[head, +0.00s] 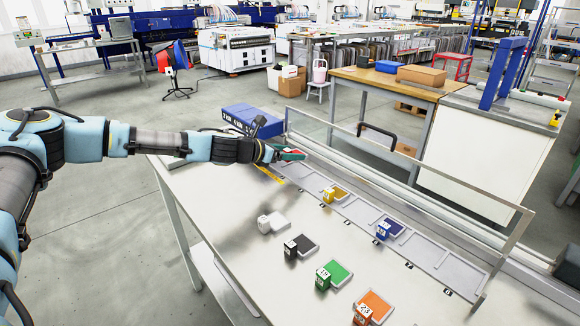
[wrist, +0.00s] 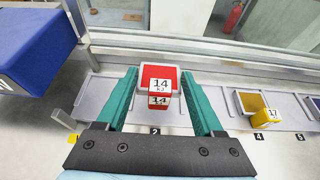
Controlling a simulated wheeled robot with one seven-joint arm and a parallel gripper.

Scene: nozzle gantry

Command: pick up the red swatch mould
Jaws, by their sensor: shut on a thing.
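The red swatch mould (wrist: 160,83) has a grey-white rim and a block marked 14. In the wrist view it sits between the two green fingers of my gripper (wrist: 160,75), which are shut on it. In the head view my gripper (head: 288,154) is over the far left part of the long grey slotted tray (head: 357,212). Only a little red of the mould shows there, the rest being hidden by the fingers. In the wrist view the mould appears above the tray by the label 2; its exact height is hard to tell.
A yellow mould (head: 336,193) and a blue mould (head: 390,229) sit in the tray. White (head: 271,223), black (head: 300,245), green (head: 333,273) and orange (head: 373,306) moulds stand on the table in front. A blue box (head: 250,119) is beyond my gripper. A raised rail runs behind the tray.

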